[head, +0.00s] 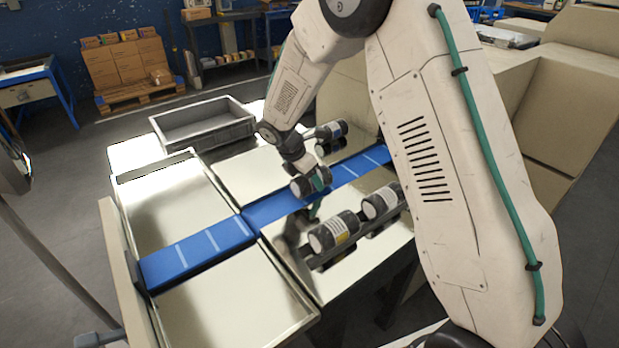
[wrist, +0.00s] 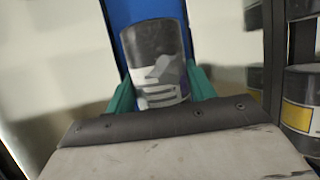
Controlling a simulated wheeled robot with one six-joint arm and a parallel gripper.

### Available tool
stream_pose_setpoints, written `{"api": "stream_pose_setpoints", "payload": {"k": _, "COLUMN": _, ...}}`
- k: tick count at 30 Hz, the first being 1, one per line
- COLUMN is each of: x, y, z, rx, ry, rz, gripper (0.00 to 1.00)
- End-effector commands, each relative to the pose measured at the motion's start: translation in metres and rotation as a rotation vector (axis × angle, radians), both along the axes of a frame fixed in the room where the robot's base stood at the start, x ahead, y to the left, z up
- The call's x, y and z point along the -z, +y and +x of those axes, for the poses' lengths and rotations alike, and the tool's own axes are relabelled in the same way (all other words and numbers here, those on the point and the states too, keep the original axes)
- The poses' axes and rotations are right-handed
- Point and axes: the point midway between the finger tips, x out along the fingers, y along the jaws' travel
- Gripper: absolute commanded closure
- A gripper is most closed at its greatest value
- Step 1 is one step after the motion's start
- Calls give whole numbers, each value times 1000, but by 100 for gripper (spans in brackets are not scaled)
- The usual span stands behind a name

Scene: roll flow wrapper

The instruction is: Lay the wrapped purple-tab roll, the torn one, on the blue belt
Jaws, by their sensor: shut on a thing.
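My gripper (head: 316,182) is shut on a dark wrapped roll (head: 300,188) with a pale label. In the wrist view the roll (wrist: 155,50) sits between the two green fingers (wrist: 160,90), its grey-white label patchy. The blue belt (head: 197,249) runs diagonally across the machine table. The held roll is over the belt in the head view, and the belt (wrist: 140,10) shows behind it in the wrist view. I cannot tell whether the roll touches the belt.
A yellow-labelled roll (head: 333,234) and a white-labelled roll (head: 380,203) lie in a dark rack on the near side of the belt. Another roll (head: 332,130) lies beyond the belt. A grey crate (head: 203,127) stands at the back left. The belt's left part is clear.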

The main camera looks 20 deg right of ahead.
Motion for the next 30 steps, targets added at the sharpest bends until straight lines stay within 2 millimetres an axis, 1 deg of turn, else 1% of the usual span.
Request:
{"api": "stream_pose_setpoints", "payload": {"k": 3, "x": 2, "y": 0, "z": 0, "rx": 0, "ry": 0, "rz": 0, "gripper": 79}}
{"api": "stream_pose_setpoints", "payload": {"k": 4, "x": 2, "y": 0, "z": 0, "rx": 0, "ry": -1, "rz": 0, "gripper": 37}}
{"api": "stream_pose_setpoints", "payload": {"k": 6, "x": 2, "y": 0, "z": 0, "rx": 0, "ry": 0, "rz": 0, "gripper": 20}}
{"api": "stream_pose_setpoints", "payload": {"k": 14, "x": -1, "y": 2, "z": 0, "rx": 0, "ry": -1, "rz": 0, "gripper": 20}}
{"api": "stream_pose_setpoints", "payload": {"k": 17, "x": -11, "y": 6, "z": 1, "rx": 0, "ry": -3, "rz": 0, "gripper": 20}}
{"api": "stream_pose_setpoints", "payload": {"k": 24, "x": -49, "y": 23, "z": 0, "rx": -1, "ry": -3, "rz": 0, "gripper": 20}}
{"api": "stream_pose_setpoints", "payload": {"k": 27, "x": -61, "y": 27, "z": 0, "rx": 0, "ry": -2, "rz": 0, "gripper": 20}}
{"api": "stream_pose_setpoints", "payload": {"k": 30, "x": -67, "y": 30, "z": 0, "rx": 1, "ry": -1, "rz": 0, "gripper": 20}}
